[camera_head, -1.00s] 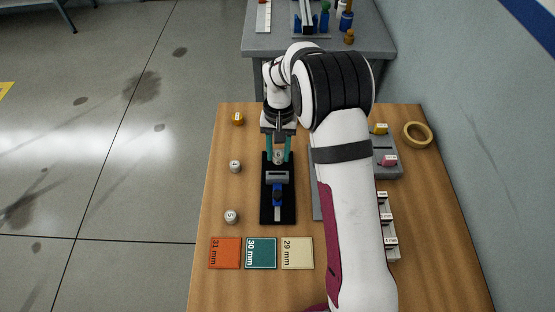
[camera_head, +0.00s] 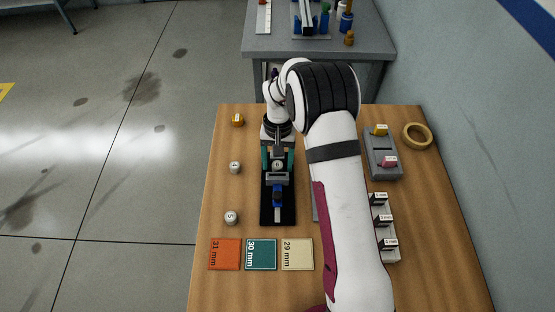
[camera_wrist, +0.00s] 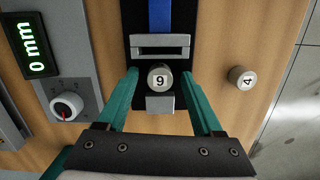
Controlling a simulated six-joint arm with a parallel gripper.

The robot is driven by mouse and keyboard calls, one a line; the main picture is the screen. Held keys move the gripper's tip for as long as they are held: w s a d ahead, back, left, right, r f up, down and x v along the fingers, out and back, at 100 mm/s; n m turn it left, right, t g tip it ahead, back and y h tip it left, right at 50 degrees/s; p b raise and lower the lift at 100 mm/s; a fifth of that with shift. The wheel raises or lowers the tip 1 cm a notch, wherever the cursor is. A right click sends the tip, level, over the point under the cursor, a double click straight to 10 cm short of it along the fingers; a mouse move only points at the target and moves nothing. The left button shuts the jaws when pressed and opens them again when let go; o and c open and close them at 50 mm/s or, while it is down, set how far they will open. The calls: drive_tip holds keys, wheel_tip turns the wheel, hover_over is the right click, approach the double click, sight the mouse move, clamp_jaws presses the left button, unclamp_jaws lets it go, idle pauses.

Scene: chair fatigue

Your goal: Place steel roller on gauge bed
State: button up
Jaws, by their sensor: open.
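A grey steel roller marked 9 (camera_wrist: 158,78) stands with its numbered end up, between the grey blocks of the gauge bed. It also shows in the head view (camera_head: 277,165). The gauge bed has a black base (camera_head: 278,214), grey blocks and a blue slide (camera_head: 278,193). My gripper (camera_wrist: 162,75) is open, with its teal fingers on both sides of the roller and gaps between. It also shows in the head view (camera_head: 277,160). Other rollers, marked 4 (camera_head: 235,167) and 5 (camera_head: 231,218), stand on the table left of the bed.
A readout showing 0 mm (camera_wrist: 36,44) stands beside the bed, mostly hidden by my arm in the head view. Orange (camera_head: 225,254), teal (camera_head: 261,254) and cream (camera_head: 297,254) cards lie in front.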

sight(278, 160)
drive_tip(key=s+d+r+m, duration=0.1)
drive_tip(key=s+r, duration=0.1)
drive_tip(key=r, duration=0.7)
drive_tip(key=s+d+r, duration=0.2)
drive_tip(key=r, duration=0.7)
drive_tip(key=s+d+r+m, duration=0.1)
drive_tip(key=s, duration=1.2)
drive_tip(key=s+d+r+m+t+y, duration=0.1)
drive_tip(key=s+d+m, duration=0.1)
drive_tip(key=s, duration=1.1)
drive_tip(key=shift+d+m+y, duration=0.3)
